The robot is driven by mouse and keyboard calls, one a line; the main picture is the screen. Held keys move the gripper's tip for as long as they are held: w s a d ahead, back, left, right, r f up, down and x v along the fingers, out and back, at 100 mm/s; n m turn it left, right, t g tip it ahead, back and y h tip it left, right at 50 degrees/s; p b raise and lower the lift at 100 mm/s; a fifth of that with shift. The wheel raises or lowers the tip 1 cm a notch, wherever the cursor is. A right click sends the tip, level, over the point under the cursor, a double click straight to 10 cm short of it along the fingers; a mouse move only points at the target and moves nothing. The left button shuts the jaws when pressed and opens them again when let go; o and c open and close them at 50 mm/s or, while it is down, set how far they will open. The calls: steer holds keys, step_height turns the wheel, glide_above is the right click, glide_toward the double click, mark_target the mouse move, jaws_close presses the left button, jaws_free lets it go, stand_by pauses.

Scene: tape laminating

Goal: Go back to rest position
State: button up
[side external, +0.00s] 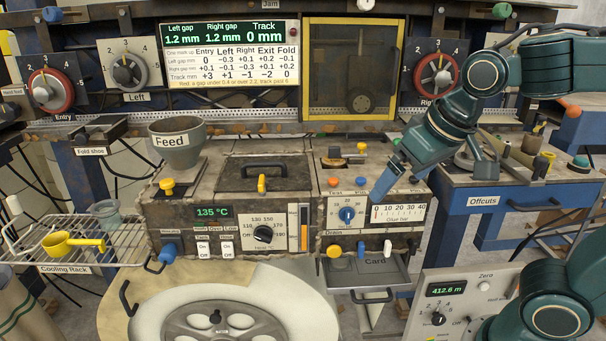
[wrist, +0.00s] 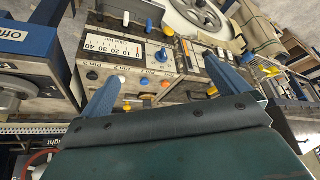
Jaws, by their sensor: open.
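My gripper (side external: 384,182) is in the right-centre of the side external view, at the end of my dark green arm. It points down and left over the right part of the machine's panel, near the blue knob (side external: 347,214) and the 0-to-40 gauge (side external: 398,212). In the wrist view, the two blue fingers of my gripper (wrist: 162,70) stand wide apart with nothing between them. The blue knob (wrist: 161,55) and the gauge (wrist: 113,45) show beyond the fingers. I cannot tell whether a fingertip touches the panel.
The grey Feed hopper (side external: 175,148) stands left of the lidded chamber (side external: 266,172). A wire cooling rack (side external: 78,252) holds a yellow scoop (side external: 70,243) and a cup. The blue Offcuts bench (side external: 484,203) is close on the right. A large wheel (side external: 215,325) lies at the front.

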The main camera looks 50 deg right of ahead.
steer(key=w+a+f+m+h, duration=0.2)
steer(key=w+a, duration=0.4)
steer(key=w, duration=0.2)
steer(key=w+a+f+m+h, duration=0.1)
steer(key=w+a+m+h, duration=0.1)
steer(key=w+a, duration=0.5)
steer(key=w+a+f+m+t+h, duration=0.1)
steer(key=a+f, duration=0.4)
steer(key=a, duration=0.2)
steer(key=w+a+f+m+t+h, duration=0.2)
steer(key=a+f, duration=0.3)
steer(key=a, duration=0.3)
steer(key=shift+a+h, duration=0.2)
steer(key=shift+h, duration=0.1)
steer(key=x, duration=1)
steer(key=v, duration=1)
